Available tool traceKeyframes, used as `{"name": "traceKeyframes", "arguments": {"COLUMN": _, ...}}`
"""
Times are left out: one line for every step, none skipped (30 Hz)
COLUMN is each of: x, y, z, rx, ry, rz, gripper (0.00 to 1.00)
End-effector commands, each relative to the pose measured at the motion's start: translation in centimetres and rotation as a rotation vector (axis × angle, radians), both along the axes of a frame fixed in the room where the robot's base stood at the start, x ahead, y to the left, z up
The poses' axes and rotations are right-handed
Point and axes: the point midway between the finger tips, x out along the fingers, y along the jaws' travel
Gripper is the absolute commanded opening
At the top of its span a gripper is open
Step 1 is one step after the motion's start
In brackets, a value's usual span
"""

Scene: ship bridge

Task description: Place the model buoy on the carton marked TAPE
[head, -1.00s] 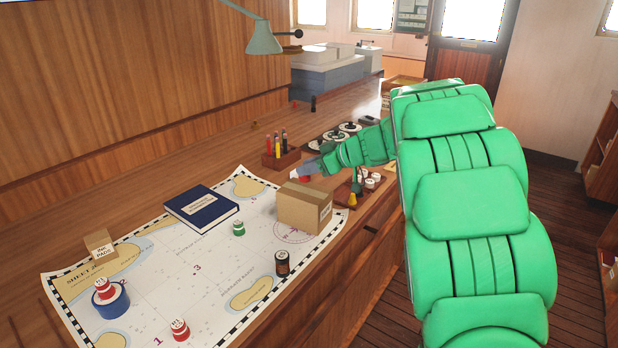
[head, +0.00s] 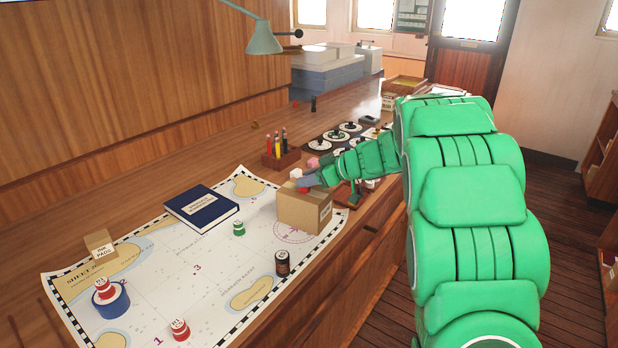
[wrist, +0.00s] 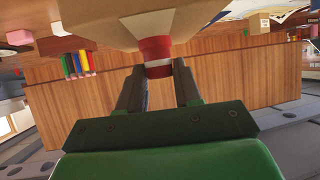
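My gripper (head: 306,182) reaches in from the right, level with the carton's top. In the upside-down wrist view, the buoy (wrist: 156,56) sits between the fingertips of my gripper (wrist: 158,75), which look closed on its sides. The carton (wrist: 150,15) fills the top there.
A pencil holder (head: 281,158) stands behind the carton.

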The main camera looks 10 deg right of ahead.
Motion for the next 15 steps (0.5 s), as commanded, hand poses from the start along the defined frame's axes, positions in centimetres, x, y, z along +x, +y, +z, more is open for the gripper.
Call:
{"name": "traceKeyframes", "arguments": {"x": 0.0, "y": 0.0, "z": 0.03, "rx": 0.0, "ry": 0.0, "rz": 0.0, "gripper": 0.42}}
{"name": "traceKeyframes", "arguments": {"x": 0.0, "y": 0.0, "z": 0.04, "rx": 0.0, "ry": 0.0, "rz": 0.0, "gripper": 0.47}}
{"name": "traceKeyframes", "arguments": {"x": 0.0, "y": 0.0, "z": 0.04, "rx": 0.0, "ry": 0.0, "rz": 0.0, "gripper": 0.53}}
{"name": "traceKeyframes", "arguments": {"x": 0.0, "y": 0.0, "z": 0.04, "rx": 0.0, "ry": 0.0, "rz": 0.0, "gripper": 0.57}}
{"name": "traceKeyframes", "arguments": {"x": 0.01, "y": -0.01, "z": 0.04, "rx": 0.0, "ry": 0.0, "rz": 0.0, "gripper": 0.57}}
{"name": "traceKeyframes", "arguments": {"x": 0.0, "y": 0.0, "z": 0.04, "rx": 0.001, "ry": -0.001, "rz": 0.0, "gripper": 0.57}}
{"name": "traceKeyframes", "arguments": {"x": 0.0, "y": 0.0, "z": 0.04, "rx": 0.001, "ry": -0.001, "rz": 0.0, "gripper": 0.57}}
{"name": "traceKeyframes", "arguments": {"x": 0.01, "y": 0.0, "z": 0.04, "rx": 0.0, "ry": 0.0, "rz": 0.0, "gripper": 0.57}}
{"name": "traceKeyframes", "arguments": {"x": 0.0, "y": 0.0, "z": 0.04, "rx": 0.001, "ry": -0.001, "rz": 0.0, "gripper": 0.57}}
{"name": "traceKeyframes", "arguments": {"x": 0.0, "y": 0.0, "z": 0.04, "rx": 0.001, "ry": -0.001, "rz": 0.0, "gripper": 0.57}}
{"name": "traceKeyframes", "arguments": {"x": 0.01, "y": 0.0, "z": 0.04, "rx": 0.001, "ry": -0.001, "rz": 0.0, "gripper": 0.57}}
{"name": "traceKeyframes", "arguments": {"x": 0.0, "y": 0.0, "z": 0.09, "rx": 0.001, "ry": -0.001, "rz": 0.0, "gripper": 0.57}}
{"name": "traceKeyframes", "arguments": {"x": 0.0, "y": 0.0, "z": 0.15, "rx": 0.001, "ry": -0.001, "rz": 0.0, "gripper": 0.57}}
{"name": "traceKeyframes", "arguments": {"x": 0.01, "y": 0.01, "z": 0.26, "rx": 0.001, "ry": -0.001, "rz": -0.001, "gripper": 0.57}}
{"name": "traceKeyframes", "arguments": {"x": 0.0, "y": -0.04, "z": 0.45, "rx": 0.001, "ry": -0.002, "rz": -0.001, "gripper": 0.57}}
